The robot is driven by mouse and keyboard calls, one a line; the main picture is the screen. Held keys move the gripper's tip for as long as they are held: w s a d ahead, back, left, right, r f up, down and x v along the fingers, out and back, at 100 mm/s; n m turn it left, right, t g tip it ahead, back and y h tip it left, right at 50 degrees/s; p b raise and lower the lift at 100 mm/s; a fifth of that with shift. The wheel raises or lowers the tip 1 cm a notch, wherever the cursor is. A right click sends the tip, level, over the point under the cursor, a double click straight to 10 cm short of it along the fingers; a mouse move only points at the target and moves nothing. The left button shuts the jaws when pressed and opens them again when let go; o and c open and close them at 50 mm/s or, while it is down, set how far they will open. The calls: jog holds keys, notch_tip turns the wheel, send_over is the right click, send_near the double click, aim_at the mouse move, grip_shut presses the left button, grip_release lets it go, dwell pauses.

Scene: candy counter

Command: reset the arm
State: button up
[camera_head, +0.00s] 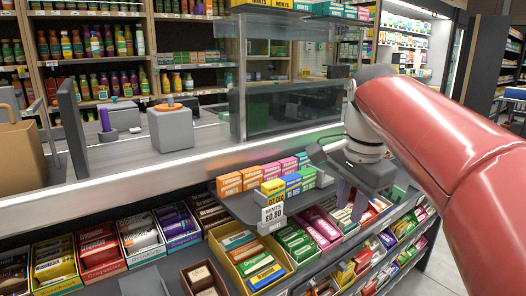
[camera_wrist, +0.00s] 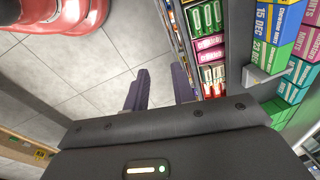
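My red arm (camera_head: 440,130) reaches in from the right in the head view. My gripper (camera_head: 351,200) hangs over the right end of the grey mint shelf and the candy racks below it. In the wrist view, the two dark purple fingers of my gripper (camera_wrist: 160,88) stand apart with bare floor showing between them. The gripper is open and holds nothing. Candy boxes lie close to its right side in the wrist view.
The grey shelf (camera_head: 240,206) carries several coloured mint boxes (camera_head: 273,188) and a price sign (camera_head: 272,214). Candy trays (camera_head: 262,262) fill the rack below. A glass screen (camera_head: 290,108) stands behind on the counter. Tiled floor (camera_wrist: 60,75) is open at left in the wrist view.

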jog(key=s+f+n+t, duration=0.3)
jog(key=s+f+n, duration=0.9)
jog(key=s+f, duration=0.3)
jog(key=shift+s+a+f+n+t, duration=0.2)
jog(key=shift+s+f+n+t, duration=0.15)
jog(key=shift+f, duration=0.6)
jog(key=shift+w, duration=0.1)
